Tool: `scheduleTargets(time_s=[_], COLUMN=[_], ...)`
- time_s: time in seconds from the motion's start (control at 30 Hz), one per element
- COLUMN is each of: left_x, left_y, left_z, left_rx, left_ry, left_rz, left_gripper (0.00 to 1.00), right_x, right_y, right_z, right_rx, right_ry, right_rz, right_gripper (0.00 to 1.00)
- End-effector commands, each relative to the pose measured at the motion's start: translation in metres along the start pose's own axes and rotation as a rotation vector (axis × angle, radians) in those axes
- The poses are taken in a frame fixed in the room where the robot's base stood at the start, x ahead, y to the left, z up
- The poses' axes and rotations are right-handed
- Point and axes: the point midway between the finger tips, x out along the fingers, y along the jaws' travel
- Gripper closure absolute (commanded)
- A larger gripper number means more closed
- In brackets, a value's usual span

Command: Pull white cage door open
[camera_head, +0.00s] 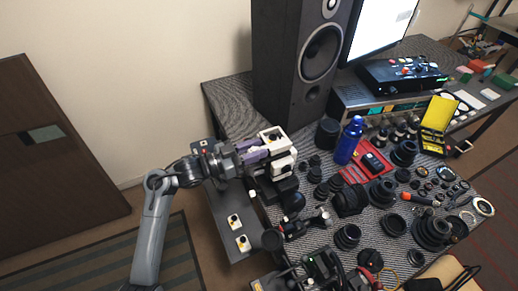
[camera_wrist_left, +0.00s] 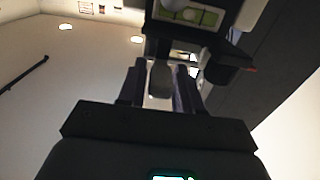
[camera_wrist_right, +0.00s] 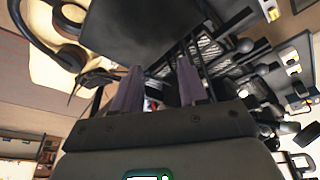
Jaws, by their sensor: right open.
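The white cage (camera_head: 283,160) stands at the left end of the table, in front of the black speaker. It is a white block with a square opening on top and dark holes in its side. My left gripper (camera_head: 262,153) is up against its left side, with purple fingers at the white frame. In the left wrist view, a grey rounded piece (camera_wrist_left: 160,80) sits between the fingers; I cannot tell whether they press on it. The door's edge and handle are not clearly visible. My right gripper (camera_wrist_right: 157,78) is open, with nothing clearly between its fingers.
The tall black speaker (camera_head: 297,60) rises close behind the cage. A blue bottle (camera_head: 349,141), a red tray (camera_head: 352,174) and many lens parts crowd the table to the right. A grey side surface (camera_head: 226,215) with white pieces lies below my left arm. Headphones (camera_wrist_right: 62,40) show near my right gripper.

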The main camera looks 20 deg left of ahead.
Motion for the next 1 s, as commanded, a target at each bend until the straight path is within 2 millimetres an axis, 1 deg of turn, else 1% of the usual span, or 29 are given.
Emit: scheduleTargets(time_s=[0.03, 0.17, 0.47, 0.5, 0.53, 0.7, 0.73, 1.0], left_x=[0.0050, 0.0114, 0.0133, 0.0133, 0.0132, 0.0131, 0.0131, 0.0132], left_y=[0.0003, 0.0003, 0.0004, 0.0004, 0.0004, 0.0004, 0.0004, 0.0005], left_z=[0.0004, -0.0001, 0.0002, 0.0002, 0.0002, 0.0002, 0.0001, -0.0006], left_rx=[-0.002, -0.001, 0.000, 0.000, 0.000, 0.000, 0.000, 0.000], left_ry=[0.001, 0.000, -0.001, -0.001, -0.001, -0.001, -0.001, -0.003], left_rz=[0.001, 0.000, 0.001, 0.001, 0.001, 0.001, 0.001, 0.001], left_gripper=[0.66, 0.66, 0.66, 0.68, 0.72, 0.98, 1.00, 1.00], right_x=[0.0012, 0.0018, 0.0020, 0.0020, 0.0020, 0.0022, 0.0022, 0.0013], right_y=[-0.0001, -0.0001, 0.0001, 0.0002, 0.0003, 0.0013, 0.0014, 0.0016], right_z=[0.0006, 0.0008, 0.0010, 0.0010, 0.0011, 0.0014, 0.0014, 0.0011], right_rx=[0.000, 0.000, -0.001, -0.002, -0.002, -0.006, -0.007, -0.007], right_ry=[-0.001, -0.001, -0.001, -0.002, -0.002, -0.003, -0.003, -0.003], right_rz=[0.000, 0.000, 0.001, 0.001, 0.001, 0.004, 0.005, 0.005], right_gripper=[0.57, 0.57, 0.57, 0.57, 0.57, 0.57, 0.57, 0.57])
